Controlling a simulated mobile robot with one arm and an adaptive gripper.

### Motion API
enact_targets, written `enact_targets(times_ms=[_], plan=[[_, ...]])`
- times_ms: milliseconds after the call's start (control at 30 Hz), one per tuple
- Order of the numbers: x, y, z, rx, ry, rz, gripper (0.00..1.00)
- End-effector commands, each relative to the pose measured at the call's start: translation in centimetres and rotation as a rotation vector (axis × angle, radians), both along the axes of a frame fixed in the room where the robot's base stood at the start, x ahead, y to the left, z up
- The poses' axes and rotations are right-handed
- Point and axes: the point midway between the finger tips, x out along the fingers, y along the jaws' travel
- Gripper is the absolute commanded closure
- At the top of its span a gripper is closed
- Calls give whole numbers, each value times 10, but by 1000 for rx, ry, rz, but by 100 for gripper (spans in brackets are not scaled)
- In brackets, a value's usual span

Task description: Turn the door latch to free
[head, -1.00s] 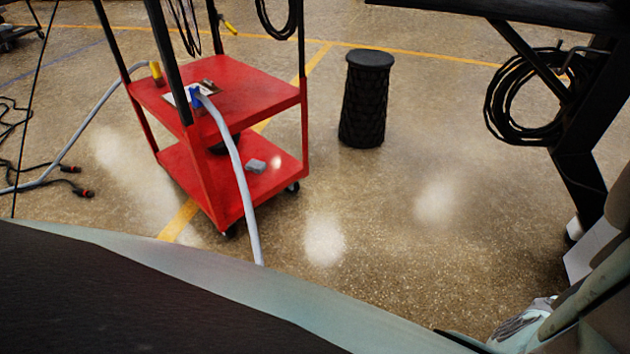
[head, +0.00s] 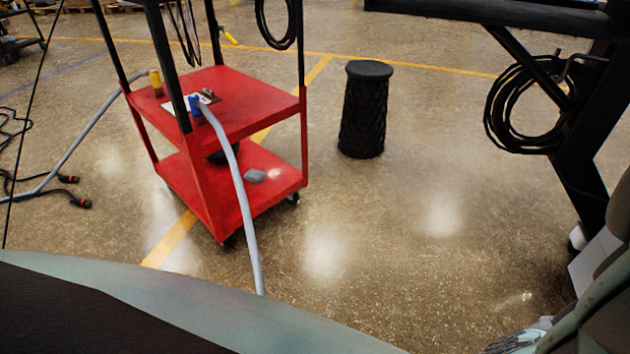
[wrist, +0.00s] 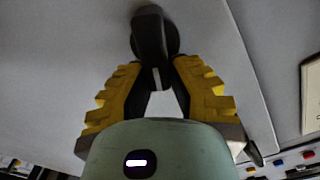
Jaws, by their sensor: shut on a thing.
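The door latch (wrist: 149,35) is a black handle on a round black base, set on a pale grey panel (wrist: 55,60) in the wrist view. My gripper (wrist: 152,75) has yellow ridged fingers, one on each side of the handle's lower end. The fingers are closed in on the handle's lower end, and it points down toward my palm. The latch does not show in the head view. The fingertips and the handle's end partly hide each other.
In the head view a red cart (head: 255,100) with a grey hose stands on the floor, beside a black woven stool (head: 364,110). A coiled black cable (head: 520,105) hangs at right. Small coloured buttons (wrist: 308,154) show at the wrist view's lower right. Open floor lies between.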

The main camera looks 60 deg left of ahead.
Motion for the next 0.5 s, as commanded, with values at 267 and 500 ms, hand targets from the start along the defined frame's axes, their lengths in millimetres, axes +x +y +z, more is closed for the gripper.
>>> enact_targets(times_ms=[267,500], plan=[[-6,-3,-12,168,-203,-1,100],[-8,-6,-16,305,-381,-1,100]])
